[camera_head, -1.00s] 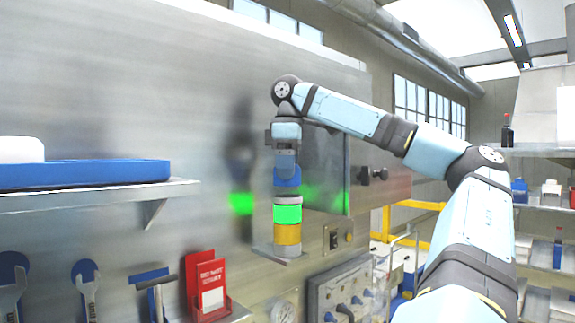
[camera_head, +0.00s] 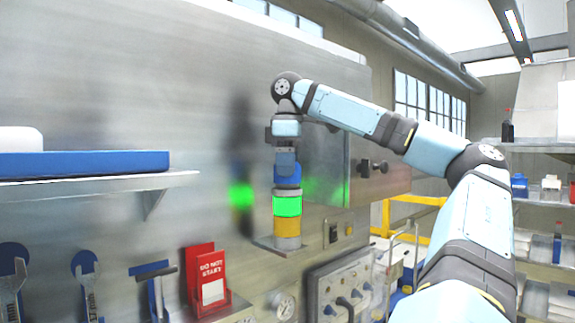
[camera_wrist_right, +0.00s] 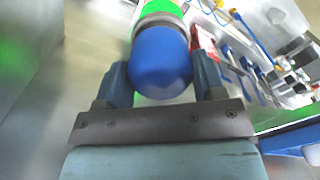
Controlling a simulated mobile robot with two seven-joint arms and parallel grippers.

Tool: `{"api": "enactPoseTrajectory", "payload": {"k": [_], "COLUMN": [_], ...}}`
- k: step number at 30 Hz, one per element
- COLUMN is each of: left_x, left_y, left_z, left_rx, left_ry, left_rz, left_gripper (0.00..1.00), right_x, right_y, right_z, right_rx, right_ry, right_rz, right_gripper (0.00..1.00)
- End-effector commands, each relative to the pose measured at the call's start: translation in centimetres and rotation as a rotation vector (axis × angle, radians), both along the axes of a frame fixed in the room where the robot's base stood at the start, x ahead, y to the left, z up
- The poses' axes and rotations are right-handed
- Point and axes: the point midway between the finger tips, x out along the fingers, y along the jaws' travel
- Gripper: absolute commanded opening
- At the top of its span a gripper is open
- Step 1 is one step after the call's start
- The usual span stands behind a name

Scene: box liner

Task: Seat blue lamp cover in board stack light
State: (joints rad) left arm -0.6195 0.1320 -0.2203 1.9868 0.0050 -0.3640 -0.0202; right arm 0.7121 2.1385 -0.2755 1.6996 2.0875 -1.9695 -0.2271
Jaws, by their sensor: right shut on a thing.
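The stack light (camera_head: 287,226) stands on a small bracket on the steel panel, with a lit green section above an orange one and grey rings. The blue lamp cover (camera_head: 288,172) sits at its top, directly above the green section. My right gripper (camera_head: 287,165) points down from above and is shut on the blue lamp cover. In the right wrist view the domed cover (camera_wrist_right: 160,62) is between the two fingers (camera_wrist_right: 163,85), in line with the grey ring and green section. Whether it is fully seated I cannot tell. My left gripper is not in view.
A shelf with a blue tray (camera_head: 85,162) is at the left. A control box (camera_head: 340,290) with a gauge is below right of the stack light. A steel cabinet (camera_head: 325,170) stands close behind my right gripper.

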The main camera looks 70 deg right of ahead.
Motion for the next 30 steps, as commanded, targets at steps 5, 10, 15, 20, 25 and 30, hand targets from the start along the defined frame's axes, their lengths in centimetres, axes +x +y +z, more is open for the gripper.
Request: {"api": "enactPoseTrajectory", "payload": {"k": [5, 10, 15, 20, 25, 30], "left_x": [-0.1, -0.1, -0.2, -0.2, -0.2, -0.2], "left_y": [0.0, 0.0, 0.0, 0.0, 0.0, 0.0], "left_z": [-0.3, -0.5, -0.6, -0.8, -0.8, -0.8], "left_rx": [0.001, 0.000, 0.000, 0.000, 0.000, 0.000], "left_ry": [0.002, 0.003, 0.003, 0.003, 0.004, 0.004], "left_rz": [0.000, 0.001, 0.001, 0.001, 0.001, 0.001], "left_gripper": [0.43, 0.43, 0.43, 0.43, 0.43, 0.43], "right_x": [0.0, 0.0, 0.0, 0.0, 0.0, 0.0], "right_y": [0.0, 0.0, 0.0, 0.0, 0.0, 0.0], "right_z": [-0.3, -0.6, -0.8, -1.1, -1.2, -1.2], "right_rx": [0.000, 0.000, 0.000, 0.000, 0.000, 0.000], "right_ry": [0.000, -0.001, -0.001, -0.001, 0.000, 0.000], "right_rz": [0.000, 0.000, 0.000, 0.000, 0.000, 0.000], "right_gripper": [0.40, 0.40, 0.40, 0.40, 0.72, 0.93]}}
